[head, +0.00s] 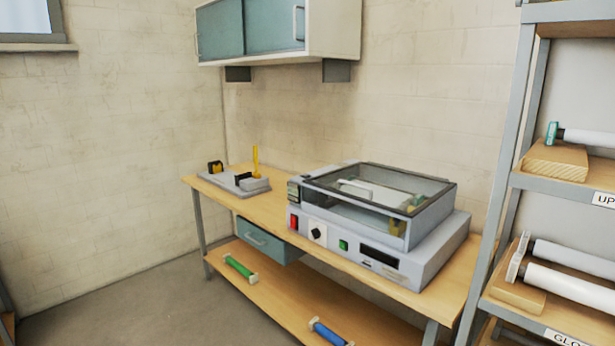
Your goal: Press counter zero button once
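The roll laminator (435,256) stands on the wooden workbench, with a clear-lidded box on top. Its front panel carries a red switch (294,222), a black dial (318,233) on a white plate, a green button (343,244) and a dark display (381,257). Small light and dark details (383,270) lie just below the display. They are too small to tell which one is the counter zero button. Neither gripper is in view.
The workbench (222,192) holds a grey fixture (240,184) with a yellow upright at its left end. A blue drawer (266,241) hangs beneath. Green (240,267) and blue (328,334) rollers lie on the lower shelf. A shelf rack (507,150) stands close on the right. Floor shows at lower left.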

